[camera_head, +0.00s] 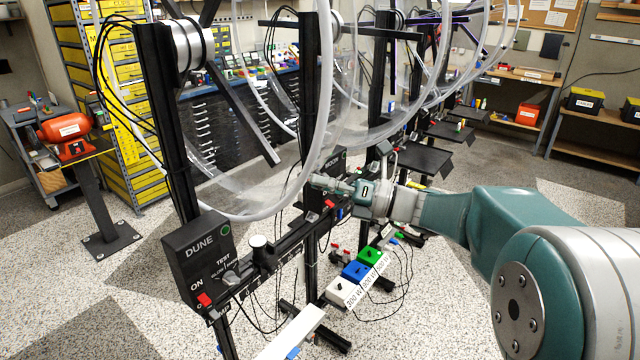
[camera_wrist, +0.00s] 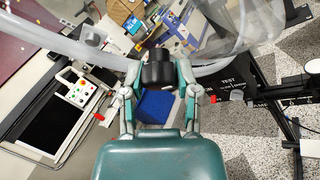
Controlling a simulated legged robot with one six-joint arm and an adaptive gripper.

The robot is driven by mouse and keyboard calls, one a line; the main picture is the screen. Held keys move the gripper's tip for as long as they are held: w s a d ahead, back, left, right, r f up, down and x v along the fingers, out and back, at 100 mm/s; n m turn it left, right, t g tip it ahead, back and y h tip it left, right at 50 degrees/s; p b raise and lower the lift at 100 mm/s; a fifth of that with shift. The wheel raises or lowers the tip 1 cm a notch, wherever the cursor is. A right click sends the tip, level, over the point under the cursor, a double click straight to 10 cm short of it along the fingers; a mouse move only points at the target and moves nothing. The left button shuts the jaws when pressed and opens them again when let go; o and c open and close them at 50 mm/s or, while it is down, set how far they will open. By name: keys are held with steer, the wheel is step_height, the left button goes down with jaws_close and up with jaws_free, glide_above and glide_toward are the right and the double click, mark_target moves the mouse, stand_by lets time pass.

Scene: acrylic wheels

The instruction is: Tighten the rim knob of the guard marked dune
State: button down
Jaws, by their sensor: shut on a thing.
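The black box marked DUNE (camera_head: 198,262) stands at the front left, with a TEST dial and a red ON switch. Above it is the nearest large clear wheel with a white tube rim (camera_head: 327,95). My gripper (camera_head: 322,182) reaches in from the right to the lower part of this rim. In the wrist view, my gripper (camera_wrist: 160,84) has its two fingers closed on either side of a black knob (camera_wrist: 158,70). The white rim tube (camera_wrist: 90,55) runs to the knob from the left. In the head view I cannot make out the knob.
More clear wheels on black stands (camera_head: 385,60) recede behind. White, blue and green boxes (camera_head: 357,271) sit low in front of the stands, with loose cables nearby. A red machine on a pedestal (camera_head: 68,130) stands at left. The speckled floor at front left is open.

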steer(key=shift+w+d, duration=0.1)
steer(key=shift+c, duration=1.7)
jaws_free()
steer(key=shift+d, duration=0.2)
steer(key=shift+f, duration=0.1)
steer(key=v, duration=1.1)
steer(key=shift+d, duration=0.4)
steer(key=shift+f, duration=0.1)
